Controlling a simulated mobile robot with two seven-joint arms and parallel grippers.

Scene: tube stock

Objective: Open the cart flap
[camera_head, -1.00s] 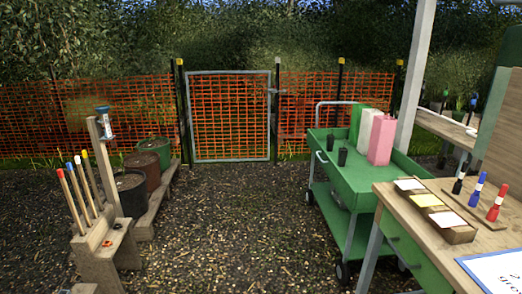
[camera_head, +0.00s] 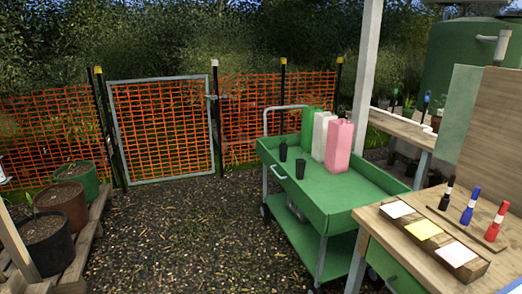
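A green two-level cart (camera_head: 328,212) stands right of the middle, with a pale metal handle (camera_head: 284,112) at its far left end. The table hides the cart's near right part. Neither of my grippers is in view.
A wooden table (camera_head: 389,233) with a note box (camera_head: 431,240) and several markers (camera_head: 469,206) stands in front right. Potted plants (camera_head: 61,202) stand on a wooden bench at left. The gravel (camera_head: 180,235) between is free. A mesh gate (camera_head: 163,130) closes the back.

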